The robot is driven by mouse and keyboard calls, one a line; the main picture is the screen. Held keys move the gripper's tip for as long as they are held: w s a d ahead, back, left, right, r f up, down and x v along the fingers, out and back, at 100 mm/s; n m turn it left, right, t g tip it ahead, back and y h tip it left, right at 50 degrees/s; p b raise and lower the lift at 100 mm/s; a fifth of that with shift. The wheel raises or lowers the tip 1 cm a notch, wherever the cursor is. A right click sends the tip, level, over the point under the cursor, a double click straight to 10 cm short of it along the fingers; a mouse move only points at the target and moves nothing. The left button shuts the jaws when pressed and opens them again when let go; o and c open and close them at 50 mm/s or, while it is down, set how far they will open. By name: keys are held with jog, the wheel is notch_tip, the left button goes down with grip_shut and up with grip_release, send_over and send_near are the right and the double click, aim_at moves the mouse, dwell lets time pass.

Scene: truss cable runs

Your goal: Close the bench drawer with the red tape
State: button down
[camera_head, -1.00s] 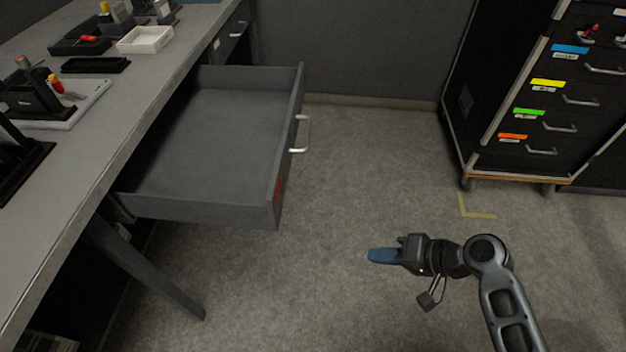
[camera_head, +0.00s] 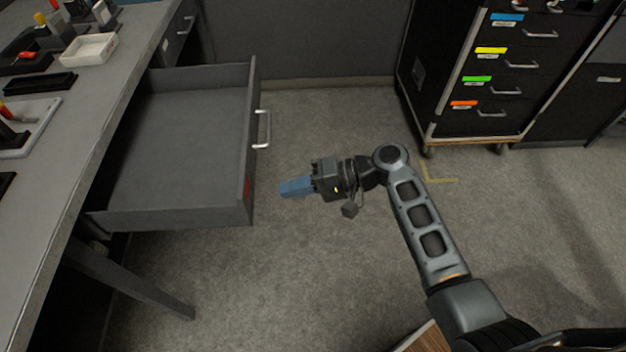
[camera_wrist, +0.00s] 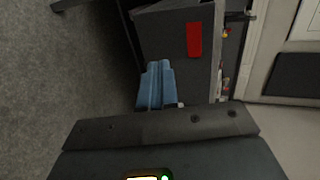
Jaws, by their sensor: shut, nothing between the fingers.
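The bench drawer (camera_head: 178,145) is pulled far out from the grey workbench and looks empty inside. A strip of red tape (camera_head: 247,190) marks the near end of its front, below and nearer than the silver handle (camera_head: 262,129). In the wrist view the red tape (camera_wrist: 194,40) shows on a dark grey panel just beyond my fingers. My gripper (camera_head: 282,189) is shut and empty, its blue fingers pointing left at the drawer front. In the head view a small gap shows between fingertips and drawer. In the wrist view the blue fingers (camera_wrist: 157,84) lie together below the tape.
The workbench (camera_head: 75,120) carries a white tray (camera_head: 88,49) and several tool holders. Another bench drawer (camera_head: 180,35) farther back is shut. A black cabinet (camera_head: 470,70) with colour-labelled drawers stands at the back right. Open floor (camera_head: 330,120) lies between bench and cabinet.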

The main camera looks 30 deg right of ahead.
aim_at(250, 194)
jog(key=x, duration=0.2)
jog(key=r+x, duration=0.1)
jog(key=x, duration=0.2)
jog(key=shift+w+a, duration=0.25)
jog(key=shift+a, duration=0.2)
jog(key=shift+a, duration=0.1)
jog(key=shift+w+a, duration=0.25)
jog(key=w+a+b, duration=0.3)
jog(key=w+a, duration=0.2)
jog(key=a, duration=0.3)
jog(key=w+a+b, duration=0.4)
jog(key=w+a, duration=0.1)
jog(key=a, duration=0.4)
jog(key=w+a+b, duration=0.3)
jog(key=w+a, duration=0.2)
jog(key=a, duration=0.4)
jog(key=shift+a+f, duration=0.1)
jog(key=shift+f, duration=0.05)
jog(key=shift+w+a+b, duration=0.2)
jog(key=shift+a+b, duration=0.05)
jog(key=shift+b, duration=0.15)
jog(key=shift+a+r, duration=0.2)
jog(key=shift+r, duration=0.05)
jog(key=shift+a+r, duration=0.1)
